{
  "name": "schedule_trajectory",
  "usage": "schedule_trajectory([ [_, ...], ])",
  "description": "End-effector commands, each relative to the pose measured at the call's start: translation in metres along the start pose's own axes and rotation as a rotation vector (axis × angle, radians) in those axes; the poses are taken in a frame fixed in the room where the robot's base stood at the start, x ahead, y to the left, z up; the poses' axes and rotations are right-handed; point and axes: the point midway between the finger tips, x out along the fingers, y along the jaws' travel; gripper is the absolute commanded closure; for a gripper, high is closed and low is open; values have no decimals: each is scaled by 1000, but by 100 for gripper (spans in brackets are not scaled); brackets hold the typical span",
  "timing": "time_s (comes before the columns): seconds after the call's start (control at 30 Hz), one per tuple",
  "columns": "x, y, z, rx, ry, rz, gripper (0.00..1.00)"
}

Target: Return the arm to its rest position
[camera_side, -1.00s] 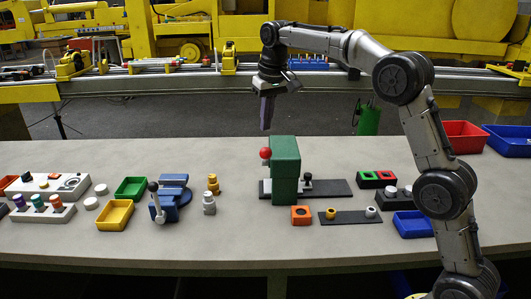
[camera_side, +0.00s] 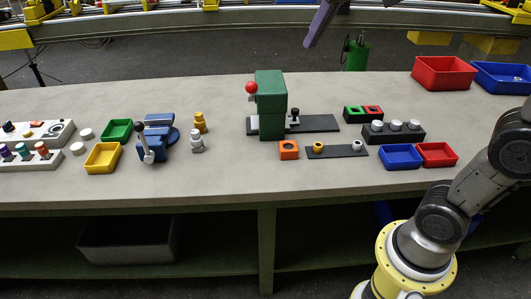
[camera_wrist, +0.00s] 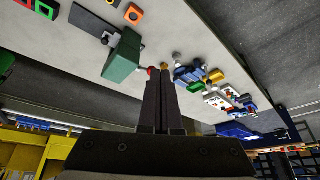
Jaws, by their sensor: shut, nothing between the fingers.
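My gripper (camera_side: 309,44) shows at the top edge of the side view, with only its dark fingers in the picture. They point down and left, high above and beyond the back of the table. In the wrist view, my gripper (camera_wrist: 160,69) has its two long fingers together with nothing between them. The wrist and upper arm are cut off by the top of the side view. The lower arm stands at the right, in front of the table's right end.
A green press (camera_side: 271,95) with a red knob stands mid-table, well clear of my fingers. A blue vise (camera_side: 157,138), yellow bin (camera_side: 103,157) and green bin (camera_side: 118,131) are left of it. A red bin (camera_side: 443,75) and blue bin (camera_side: 502,79) stand at the back right.

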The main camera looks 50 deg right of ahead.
Motion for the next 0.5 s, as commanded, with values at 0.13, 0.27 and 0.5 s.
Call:
schedule_trajectory([
  [0.13,-4,3,66,-37,36,-17,100],
  [0.27,10,7,123,-70,58,-28,100],
  [0.5,57,14,202,-121,56,-38,100],
])
